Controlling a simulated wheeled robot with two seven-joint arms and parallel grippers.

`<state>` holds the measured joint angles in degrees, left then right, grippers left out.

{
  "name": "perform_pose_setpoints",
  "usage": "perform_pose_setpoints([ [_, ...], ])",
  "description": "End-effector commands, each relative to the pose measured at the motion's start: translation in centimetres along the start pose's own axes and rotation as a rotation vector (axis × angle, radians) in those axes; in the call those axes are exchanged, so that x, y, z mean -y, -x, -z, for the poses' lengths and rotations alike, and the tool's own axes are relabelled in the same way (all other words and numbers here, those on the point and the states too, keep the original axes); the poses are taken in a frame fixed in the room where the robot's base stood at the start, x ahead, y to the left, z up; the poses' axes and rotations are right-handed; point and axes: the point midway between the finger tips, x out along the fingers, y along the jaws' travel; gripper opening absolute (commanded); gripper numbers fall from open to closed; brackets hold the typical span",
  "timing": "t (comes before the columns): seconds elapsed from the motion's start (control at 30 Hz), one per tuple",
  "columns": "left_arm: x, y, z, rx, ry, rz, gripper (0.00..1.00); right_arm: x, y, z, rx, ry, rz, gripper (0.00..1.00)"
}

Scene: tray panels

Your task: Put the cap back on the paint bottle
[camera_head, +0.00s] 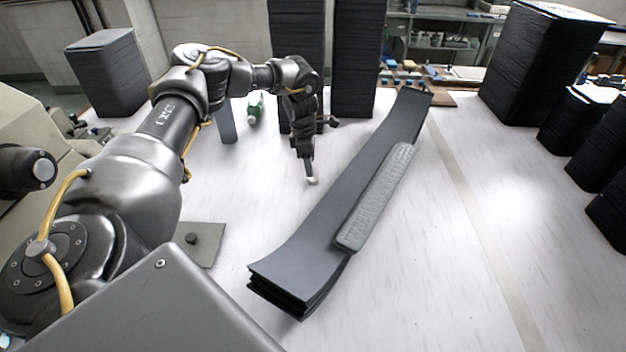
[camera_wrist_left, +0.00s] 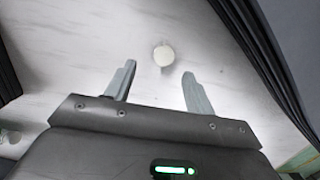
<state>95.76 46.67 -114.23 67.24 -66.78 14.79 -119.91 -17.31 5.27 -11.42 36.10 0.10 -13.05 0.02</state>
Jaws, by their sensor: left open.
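A small off-white round piece, which looks like the cap (camera_head: 314,181), lies on the white table at the tip of my left gripper (camera_head: 308,175). In the left wrist view the cap (camera_wrist_left: 164,55) shows as a pale disc just beyond the fingertips. My left gripper (camera_wrist_left: 159,70) is open there, with its two grey fingers apart and nothing between them. A green and white bottle (camera_head: 255,109), probably the paint bottle, is behind my left arm; its top is hard to make out. My right gripper is not in view.
A long stack of dark curved panels (camera_head: 335,205) with a grey textured bar (camera_head: 378,195) lies right of the gripper. A blue-grey cylinder (camera_head: 227,125) stands left of the bottle. Tall dark stacks (camera_head: 355,60) stand behind.

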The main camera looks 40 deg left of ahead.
Motion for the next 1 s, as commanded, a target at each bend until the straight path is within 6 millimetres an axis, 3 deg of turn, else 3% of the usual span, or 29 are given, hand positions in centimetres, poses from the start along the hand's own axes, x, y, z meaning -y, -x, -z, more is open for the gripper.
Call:
perform_pose_setpoints([
  [0.13,0.2,-0.8,-0.1,-0.002,-0.002,0.002,0.54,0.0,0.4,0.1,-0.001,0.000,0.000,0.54],
  [0.43,0.6,-4.8,-0.3,-0.002,0.000,0.002,0.54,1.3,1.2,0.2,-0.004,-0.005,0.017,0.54],
  [0.83,0.5,-5.2,-0.3,0.000,0.000,0.001,0.54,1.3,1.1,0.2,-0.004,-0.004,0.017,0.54],
  [1.0,0.5,-5.2,-0.3,0.000,0.000,0.001,0.34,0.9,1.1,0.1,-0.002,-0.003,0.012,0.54],
])
